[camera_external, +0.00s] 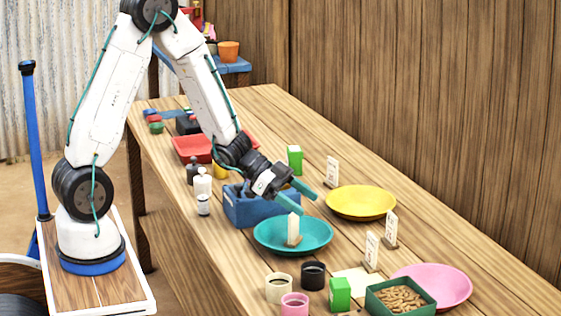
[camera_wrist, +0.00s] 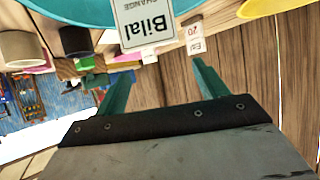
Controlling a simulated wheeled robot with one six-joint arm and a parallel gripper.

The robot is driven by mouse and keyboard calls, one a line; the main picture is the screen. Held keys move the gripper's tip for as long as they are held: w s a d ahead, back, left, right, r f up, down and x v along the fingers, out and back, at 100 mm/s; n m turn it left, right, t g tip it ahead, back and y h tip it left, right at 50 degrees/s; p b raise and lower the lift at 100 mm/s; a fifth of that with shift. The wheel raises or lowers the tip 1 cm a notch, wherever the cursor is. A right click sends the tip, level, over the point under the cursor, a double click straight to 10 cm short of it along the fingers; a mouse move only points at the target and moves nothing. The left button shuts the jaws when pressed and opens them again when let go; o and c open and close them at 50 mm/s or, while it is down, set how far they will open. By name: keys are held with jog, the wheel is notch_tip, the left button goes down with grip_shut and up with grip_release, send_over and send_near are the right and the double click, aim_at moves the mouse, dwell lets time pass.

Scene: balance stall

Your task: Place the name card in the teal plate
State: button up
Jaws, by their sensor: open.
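The teal plate (camera_external: 262,238) lies on the table, and its rim also shows at the top of the wrist view (camera_wrist: 75,12). A white card on a small base (camera_external: 293,229) stands upright in the plate. In the wrist view a card reading "Bilal" (camera_wrist: 144,22) shows upside down against the teal rim; it looks like this same card. My gripper (camera_external: 304,200) is open and empty, just above and behind the card. Its teal fingers are apart in the wrist view (camera_wrist: 163,75), with nothing between them. The card's base is hard to make out there.
Other cards stand by the yellow plate (camera_external: 361,203) and the pink plate (camera_external: 455,285). A blue caddy (camera_external: 240,208) stands close behind the teal plate. Small cups (camera_external: 279,288), a green box (camera_external: 340,294) and a tray of brown pieces (camera_external: 400,298) stand in front.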

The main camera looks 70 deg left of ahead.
jog(key=shift+r, duration=1.7)
jog(key=s+a+r+n+y, duration=0.6)
jog(key=a+r+y, duration=0.5)
jog(key=s+d+r+n+g+h, duration=0.1)
jog(key=s+d+g, duration=0.2)
jog(key=s, duration=1)
jog(key=s+d+r+n+g+h, duration=0.1)
jog(key=s+d+n+g, duration=0.1)
jog(key=s, duration=1.2)
jog(key=shift+d+r+g, duration=0.35)
jog(key=shift+d+g, duration=0.2)
jog(key=shift+g, duration=0.55)
